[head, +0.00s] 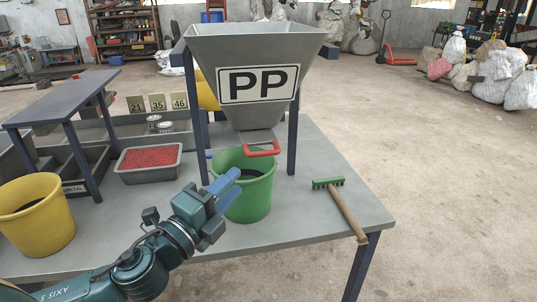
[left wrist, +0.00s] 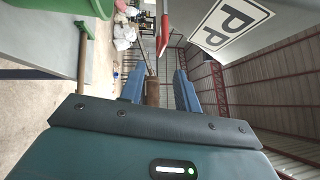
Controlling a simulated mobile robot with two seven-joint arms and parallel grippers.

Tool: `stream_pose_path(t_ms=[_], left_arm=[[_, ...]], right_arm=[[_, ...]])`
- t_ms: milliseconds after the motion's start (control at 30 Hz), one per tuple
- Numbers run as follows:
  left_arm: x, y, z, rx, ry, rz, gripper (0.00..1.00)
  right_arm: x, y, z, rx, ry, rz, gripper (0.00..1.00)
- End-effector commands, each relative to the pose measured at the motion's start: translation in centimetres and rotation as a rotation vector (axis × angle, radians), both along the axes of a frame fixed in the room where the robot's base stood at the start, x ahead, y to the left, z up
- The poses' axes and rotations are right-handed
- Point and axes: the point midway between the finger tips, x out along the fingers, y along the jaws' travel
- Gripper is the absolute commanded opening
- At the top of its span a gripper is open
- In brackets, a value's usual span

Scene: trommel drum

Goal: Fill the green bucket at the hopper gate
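The green bucket (head: 258,200) stands upright on the table under the grey hopper (head: 222,50) marked PP. Its inside looks dark and its contents cannot be made out. The hopper gate has a red handle (head: 262,149) just above the bucket's rim; the handle also shows in the left wrist view (left wrist: 164,32). My left gripper (head: 234,182) is in front of the bucket, hiding part of its left side, below and left of the handle. Its blue fingers (left wrist: 160,82) are apart, with nothing clearly held between them. My right gripper is not in view.
A yellow bucket (head: 38,222) and a grey tray of red granules (head: 150,163) are at left. Dark hopper legs (head: 294,132) flank the bucket.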

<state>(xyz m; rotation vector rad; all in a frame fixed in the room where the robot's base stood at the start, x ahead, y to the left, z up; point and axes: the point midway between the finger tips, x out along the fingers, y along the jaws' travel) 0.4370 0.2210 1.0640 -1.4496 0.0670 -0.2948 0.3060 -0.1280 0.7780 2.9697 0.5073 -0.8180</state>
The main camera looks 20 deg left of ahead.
Motion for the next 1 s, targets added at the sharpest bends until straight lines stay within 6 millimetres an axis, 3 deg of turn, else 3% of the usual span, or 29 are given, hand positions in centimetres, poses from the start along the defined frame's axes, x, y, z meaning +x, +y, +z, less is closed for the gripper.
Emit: stream_pose_path(t_ms=[267, 800, 1000], left_arm=[[2.2, -0.5, 1.0, 0.011, -0.015, 0.001, 0.33], [11.2, -2.8, 2.1, 0.010, -0.010, 0.001, 0.33], [12.5, -3.1, 2.1, 0.010, -0.009, 0.001, 0.33]], right_arm=[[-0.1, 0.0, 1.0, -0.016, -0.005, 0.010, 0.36], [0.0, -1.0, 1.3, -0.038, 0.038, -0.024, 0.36], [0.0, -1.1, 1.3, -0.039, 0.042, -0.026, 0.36]])
